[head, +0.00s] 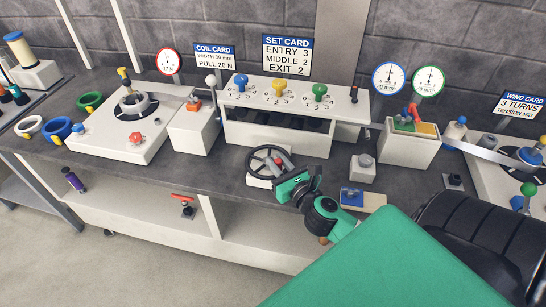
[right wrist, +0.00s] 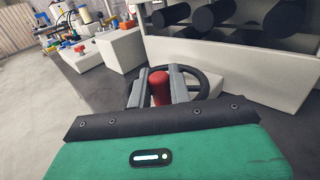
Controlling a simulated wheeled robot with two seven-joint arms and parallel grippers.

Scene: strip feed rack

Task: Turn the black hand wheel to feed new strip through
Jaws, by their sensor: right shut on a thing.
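The black hand wheel (head: 268,160) stands on a white block at the front of the bench, below the white roller housing (head: 290,115). A red knob (head: 279,160) sits on its rim, on the right side in the head view. My right gripper (head: 284,169) is shut on the knob. In the right wrist view the two grey fingers of the right gripper (right wrist: 160,90) stand either side of the red knob (right wrist: 160,86), with the black wheel (right wrist: 203,82) behind. My left gripper does not show.
The set card (head: 287,56) reads entry 3, middle 2, exit 2. Blue, yellow and green knobs top the housing. A grey button box (head: 363,168) and a small tray (head: 362,200) lie right of the wheel. Two dials (head: 388,78) stand behind. Bare bench lies left of the wheel.

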